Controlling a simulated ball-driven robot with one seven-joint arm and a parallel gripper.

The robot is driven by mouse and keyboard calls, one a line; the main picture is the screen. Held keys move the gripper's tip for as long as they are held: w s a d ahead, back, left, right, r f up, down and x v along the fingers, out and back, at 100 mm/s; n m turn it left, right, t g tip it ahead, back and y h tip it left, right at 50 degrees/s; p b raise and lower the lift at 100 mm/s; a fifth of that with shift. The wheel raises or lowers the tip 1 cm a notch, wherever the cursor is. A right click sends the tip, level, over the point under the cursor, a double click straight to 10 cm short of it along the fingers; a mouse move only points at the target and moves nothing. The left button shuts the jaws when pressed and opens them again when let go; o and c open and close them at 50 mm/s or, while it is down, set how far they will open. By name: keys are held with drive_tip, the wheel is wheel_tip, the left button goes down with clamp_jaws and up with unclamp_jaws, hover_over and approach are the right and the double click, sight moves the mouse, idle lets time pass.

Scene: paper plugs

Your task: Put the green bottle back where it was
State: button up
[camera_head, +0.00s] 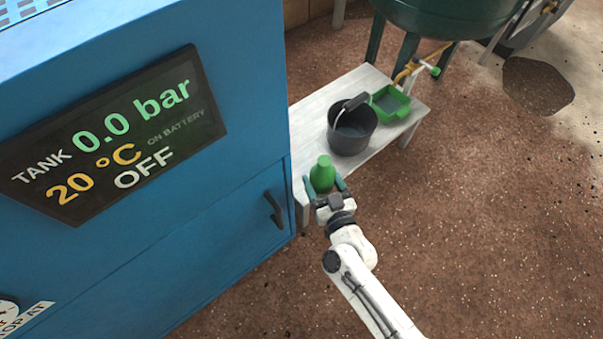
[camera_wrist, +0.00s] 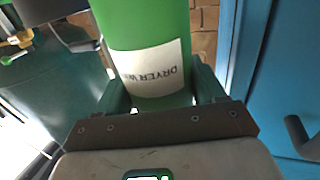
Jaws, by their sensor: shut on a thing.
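The green bottle (camera_head: 322,173) is at the near left end of the white bench (camera_head: 377,143) in the head view. My gripper (camera_head: 325,187) is shut on it, with one finger on each side. I cannot tell whether the bottle touches the bench top or is held just above it. In the wrist view the bottle (camera_wrist: 145,45) stands between the fingers of my gripper (camera_wrist: 165,95), and its white label shows upside-down lettering beginning "DRYER".
A dark bucket (camera_head: 352,126) and a green tray (camera_head: 390,103) stand farther back on the bench. A blue cabinet (camera_head: 240,200) with a dark display (camera_head: 115,135) is close on the left. A green tank (camera_head: 445,15) stands behind. Floor at right is clear.

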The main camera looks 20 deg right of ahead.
drive_tip(key=shift+s+a+r+p, duration=0.15)
drive_tip(key=shift+s+r+p, duration=0.3)
drive_tip(key=shift+r, duration=0.1)
drive_tip(key=w+d+f+b, duration=0.1)
drive_tip(key=w+f+b, duration=0.8)
drive_tip(key=w+b, duration=0.3)
drive_tip(key=shift+w, duration=0.5)
drive_tip(key=f+b, duration=0.4)
drive_tip(key=shift+w, duration=0.4)
drive_tip(key=shift+f+b, duration=0.15)
drive_tip(key=shift+b, duration=0.15)
drive_tip(key=o, duration=1)
